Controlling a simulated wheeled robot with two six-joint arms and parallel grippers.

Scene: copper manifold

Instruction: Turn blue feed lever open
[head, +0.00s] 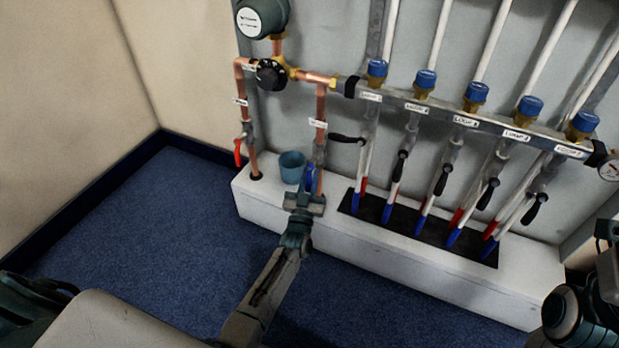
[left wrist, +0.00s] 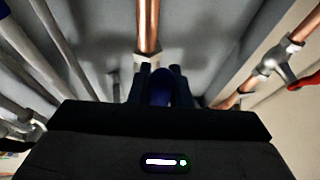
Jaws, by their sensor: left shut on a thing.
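The blue feed lever (head: 310,178) hangs on the right copper pipe (head: 320,110), just above the white ledge. My left gripper (head: 307,190) is shut on the blue lever. In the left wrist view the blue lever (left wrist: 161,88) sits between the fingers, with the copper pipe (left wrist: 148,25) behind it. The gripper hides part of the lever and of its valve, so I cannot tell the exact lever angle. My right gripper is not clearly seen; only a part of my right arm shows at the lower right edge.
A red lever (head: 238,153) is on the left copper pipe; it also shows in the wrist view (left wrist: 303,81). A blue cup (head: 292,167) stands on the white ledge (head: 420,262) beside my gripper. Several black-handled loop valves (head: 402,166) are to the right. Blue carpet is clear in front.

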